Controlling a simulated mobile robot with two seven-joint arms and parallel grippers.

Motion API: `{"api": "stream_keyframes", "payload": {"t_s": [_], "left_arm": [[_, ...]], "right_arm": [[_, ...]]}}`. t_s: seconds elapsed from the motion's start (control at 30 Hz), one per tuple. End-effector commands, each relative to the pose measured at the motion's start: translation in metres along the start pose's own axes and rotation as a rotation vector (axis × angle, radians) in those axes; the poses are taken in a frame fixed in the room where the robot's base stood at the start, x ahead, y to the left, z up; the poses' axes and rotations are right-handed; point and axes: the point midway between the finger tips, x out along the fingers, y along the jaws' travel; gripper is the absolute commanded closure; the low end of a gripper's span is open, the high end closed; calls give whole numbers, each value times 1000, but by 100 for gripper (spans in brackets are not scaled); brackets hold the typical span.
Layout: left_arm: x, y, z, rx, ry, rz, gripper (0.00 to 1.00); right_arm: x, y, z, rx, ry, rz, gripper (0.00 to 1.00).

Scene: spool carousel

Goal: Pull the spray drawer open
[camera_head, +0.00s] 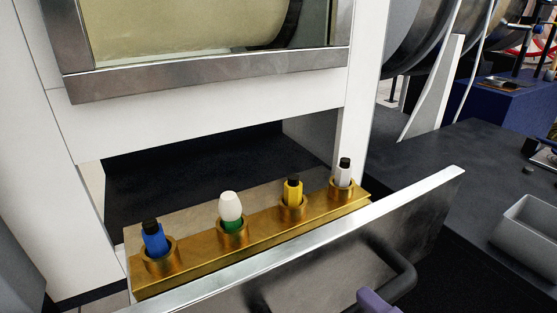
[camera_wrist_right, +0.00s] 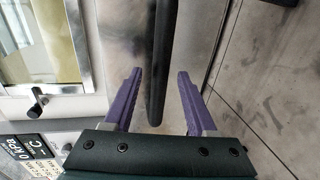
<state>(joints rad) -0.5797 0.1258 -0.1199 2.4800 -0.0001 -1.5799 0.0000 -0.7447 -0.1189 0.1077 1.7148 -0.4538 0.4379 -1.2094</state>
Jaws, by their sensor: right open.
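The spray drawer (camera_head: 335,240) stands open in the head view, its metal front out from the white cabinet and its inside showing. A brass rack (camera_head: 265,228) in it holds a blue bottle (camera_head: 155,240), a white-and-green bottle (camera_head: 231,207), a yellow bottle (camera_head: 293,191) and a white bottle with a black cap (camera_head: 343,172). The black bar handle (camera_head: 402,265) is on the drawer's front. My right gripper (camera_wrist_right: 160,75) is open, with the handle (camera_wrist_right: 159,50) between its purple fingers in the wrist view. In the head view only a purple finger (camera_head: 375,302) shows. My left gripper is out of view.
The white cabinet (camera_head: 225,120) with a metal-framed window rises above the drawer. A dark counter (camera_head: 455,155) with a grey bin (camera_head: 530,235) lies to the right. The wrist view shows a scuffed tiled floor (camera_wrist_right: 270,80).

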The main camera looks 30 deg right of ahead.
Motion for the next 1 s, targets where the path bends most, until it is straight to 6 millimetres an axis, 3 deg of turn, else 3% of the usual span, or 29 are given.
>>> {"api": "stream_keyframes", "payload": {"t_s": [0.2, 0.4, 1.0], "left_arm": [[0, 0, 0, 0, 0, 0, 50], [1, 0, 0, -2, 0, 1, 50], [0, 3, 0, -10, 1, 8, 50]], "right_arm": [[-46, -1, 0, 1, -2, -5, 43], [-69, 0, 0, 0, -1, 0, 43], [-71, 1, 0, 3, -2, -1, 43]]}}
